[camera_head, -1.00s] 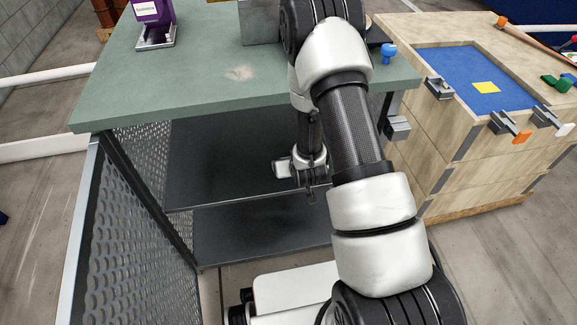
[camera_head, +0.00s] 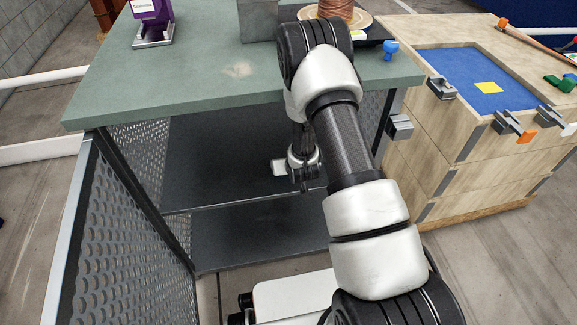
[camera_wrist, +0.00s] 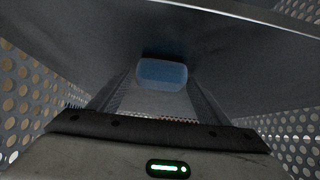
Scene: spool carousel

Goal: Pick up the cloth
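A blue, soft-edged piece (camera_wrist: 161,74), which looks like the cloth, lies on a dark shelf in the wrist view. It sits straight ahead, between the lines of my two fingers. My gripper (camera_wrist: 157,94) is open, with a finger on each side and a clear gap between them. I cannot tell whether the fingertips touch the cloth. In the head view my gripper (camera_head: 304,187) is under the green tabletop, over the dark shelf. The cloth cannot be made out in that view.
The green tabletop (camera_head: 240,90) overhangs my gripper, with perforated panels (camera_head: 115,225) at the side. A wooden drawer cabinet (camera_head: 440,150) stands to the right.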

